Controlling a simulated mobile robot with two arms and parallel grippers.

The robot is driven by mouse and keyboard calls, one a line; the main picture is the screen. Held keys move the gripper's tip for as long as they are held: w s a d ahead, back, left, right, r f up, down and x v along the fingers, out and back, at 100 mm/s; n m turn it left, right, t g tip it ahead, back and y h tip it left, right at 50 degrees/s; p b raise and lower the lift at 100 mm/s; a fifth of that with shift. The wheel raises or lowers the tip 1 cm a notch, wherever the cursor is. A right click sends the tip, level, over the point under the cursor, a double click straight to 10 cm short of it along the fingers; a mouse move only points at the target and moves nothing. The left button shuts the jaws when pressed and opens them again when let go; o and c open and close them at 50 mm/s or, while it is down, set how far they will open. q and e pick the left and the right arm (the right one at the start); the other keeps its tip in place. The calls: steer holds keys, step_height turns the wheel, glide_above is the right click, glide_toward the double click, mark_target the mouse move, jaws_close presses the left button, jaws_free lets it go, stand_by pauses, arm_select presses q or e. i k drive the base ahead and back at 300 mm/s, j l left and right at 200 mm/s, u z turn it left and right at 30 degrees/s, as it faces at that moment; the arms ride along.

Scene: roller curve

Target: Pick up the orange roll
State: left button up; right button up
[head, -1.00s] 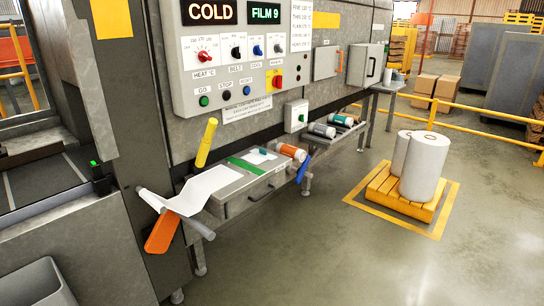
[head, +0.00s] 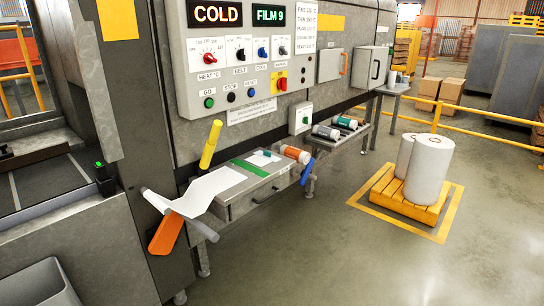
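A roll with an orange body and a pale end (head: 291,152) lies at the right end of the grey bench top, below the control panel. Beside it on the bench are a small teal cylinder (head: 268,154) and a green strip (head: 248,168). Another roll, dark with a teal and white end (head: 326,132), lies on the side shelf further right. Behind it are more dark rolls, one with some orange showing, too small to make out well. Neither of my grippers is in view.
A white sheet (head: 207,190) drapes over a bar at the bench's left end, near an orange flap (head: 166,232) and a yellow handle (head: 210,144). A blue handle (head: 307,171) projects at the right. A yellow pallet (head: 396,200) carries large white rolls. The floor between is clear.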

mark_target(301, 156)
steer(key=i+l+u, duration=0.2)
steer(key=u, duration=0.25)
steer(key=i+l+u, duration=0.15)
steer(key=l+u, duration=0.3)
steer(key=i+l+u, duration=0.15)
steer(key=l, duration=0.45)
steer(key=i+l+u, duration=0.15)
steer(key=l, duration=0.45)
steer(key=i+l+u, duration=0.15)
steer(key=l, duration=0.45)
steer(key=l+u, duration=0.15)
steer(key=l, duration=0.45)
